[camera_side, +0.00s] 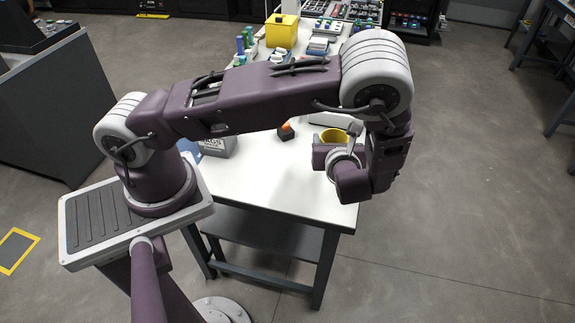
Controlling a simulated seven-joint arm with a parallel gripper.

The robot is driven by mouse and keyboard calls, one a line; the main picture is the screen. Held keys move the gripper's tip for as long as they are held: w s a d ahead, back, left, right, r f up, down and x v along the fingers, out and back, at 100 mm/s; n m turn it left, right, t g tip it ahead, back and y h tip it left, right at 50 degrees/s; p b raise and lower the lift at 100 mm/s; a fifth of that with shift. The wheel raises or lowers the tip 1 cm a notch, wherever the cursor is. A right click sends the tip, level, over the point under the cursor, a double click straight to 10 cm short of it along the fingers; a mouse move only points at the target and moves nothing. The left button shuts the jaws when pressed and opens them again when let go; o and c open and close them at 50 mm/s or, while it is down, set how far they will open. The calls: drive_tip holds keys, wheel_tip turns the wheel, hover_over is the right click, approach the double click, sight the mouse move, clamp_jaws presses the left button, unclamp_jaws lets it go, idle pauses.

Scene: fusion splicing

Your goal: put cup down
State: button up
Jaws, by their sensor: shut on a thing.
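A yellow cup (334,135) shows behind my gripper, with its round rim facing up. Its lower part is hidden by my gripper and wrist. My gripper (326,150) is at the cup, near the right side of the white table (265,180), and is shut on it. The fingertips are mostly hidden. I cannot tell whether the cup's base touches the table top.
An orange and black item (286,131) and a grey labelled box (218,145) stand to the left of the cup. A yellow box (281,31) and several small bottles stand farther back. The near part of the table top is clear.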

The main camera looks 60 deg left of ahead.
drive_tip(key=s+a+n+g, duration=0.2)
drive_tip(key=s+a+g, duration=0.1)
drive_tip(key=s+a, duration=0.4)
drive_tip(key=n+g+y, duration=0.2)
drive_tip(key=n+g, duration=0.1)
drive_tip(key=n, duration=0.1)
hover_over(250, 171)
wheel_tip(250, 171, down, 9)
drive_tip(key=shift+a+f, duration=0.15)
drive_tip(key=shift+f, duration=0.2)
drive_tip(key=o, duration=1.5)
drive_tip(key=shift+f, duration=0.1)
